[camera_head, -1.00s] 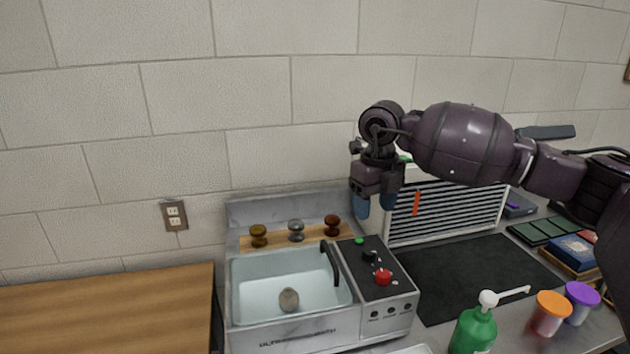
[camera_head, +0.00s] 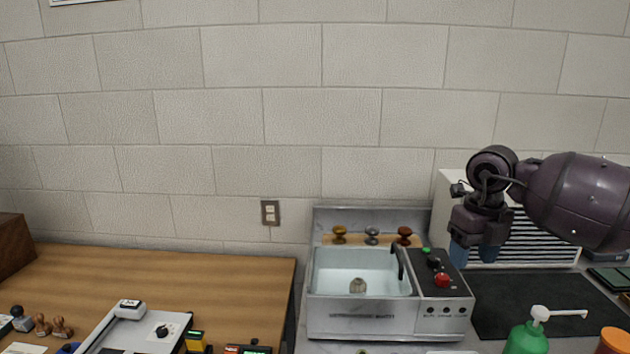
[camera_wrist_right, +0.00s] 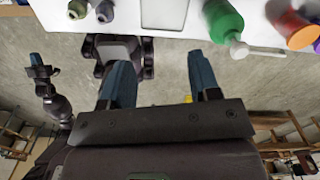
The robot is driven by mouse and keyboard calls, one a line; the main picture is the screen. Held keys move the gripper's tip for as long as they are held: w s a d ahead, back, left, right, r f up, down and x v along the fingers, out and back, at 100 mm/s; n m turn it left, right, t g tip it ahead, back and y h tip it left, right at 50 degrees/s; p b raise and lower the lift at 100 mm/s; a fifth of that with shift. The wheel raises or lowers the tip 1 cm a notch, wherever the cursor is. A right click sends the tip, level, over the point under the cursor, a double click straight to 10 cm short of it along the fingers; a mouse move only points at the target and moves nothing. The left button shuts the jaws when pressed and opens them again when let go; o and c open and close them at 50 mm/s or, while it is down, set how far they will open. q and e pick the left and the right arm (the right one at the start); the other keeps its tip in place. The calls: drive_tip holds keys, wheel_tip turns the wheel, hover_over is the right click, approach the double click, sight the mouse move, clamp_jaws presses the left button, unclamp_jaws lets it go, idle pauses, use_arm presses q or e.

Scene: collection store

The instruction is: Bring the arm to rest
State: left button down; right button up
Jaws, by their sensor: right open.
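My right gripper (camera_head: 474,252) hangs from the dark purple arm at the right of the head view. Its two blue fingers point down, spread apart with nothing between them, in front of the white louvred unit (camera_head: 530,240) and to the right of the ultrasonic bath (camera_head: 385,318). In the right wrist view the fingers (camera_wrist_right: 161,85) are apart and empty, with floor visible between them. My left gripper does not show in the head view.
A green pump bottle (camera_head: 527,340) and an orange-lidded jar (camera_head: 612,341) stand at the front right. A black mat (camera_head: 535,300) lies beside the bath. The wooden table (camera_head: 230,285) at left holds a scale (camera_head: 140,330) and stamps (camera_head: 52,327).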

drive_tip(key=s+a+f+n+y, duration=0.1)
drive_tip(key=s+a+f+y, duration=0.2)
drive_tip(key=a, duration=0.4)
drive_tip(key=s+a+f+y, duration=0.25)
drive_tip(key=a+y, duration=0.25)
drive_tip(key=a, duration=0.3)
drive_tip(key=s+a+r+m+t+y, duration=0.35)
drive_tip(key=a+m+t+y, duration=0.35)
drive_tip(key=y, duration=0.4)
drive_tip(key=s+d+f+m+t+h, duration=0.1)
drive_tip(key=d+f+m+t+h, duration=0.4)
drive_tip(key=d+m+h, duration=0.6)
drive_tip(key=s+d+f+m+t+h, duration=0.1)
drive_tip(key=d+f+m+t+h, duration=0.5)
drive_tip(key=m, duration=0.9)
drive_tip(key=s+d+f+m+g+h, duration=0.1)
drive_tip(key=s+f+m+g, duration=0.1)
drive_tip(key=s+f+g, duration=0.45)
drive_tip(key=s+d+f+m+g+h, duration=0.1)
drive_tip(key=s+d+f+m+g, duration=0.15)
drive_tip(key=s, duration=0.65)
drive_tip(key=s+d+f+m+g+h, duration=0.1)
drive_tip(key=s+f+m+g, duration=0.1)
drive_tip(key=s+f+g, duration=0.45)
drive_tip(key=w+f+n+t, duration=0.1)
drive_tip(key=w+f+t, duration=0.5)
drive_tip(key=t, duration=0.3)
drive_tip(key=shift+w+a+f+y, duration=0.15)
drive_tip(key=shift+a+f+y, duration=0.2)
drive_tip(key=shift+f, duration=0.5)
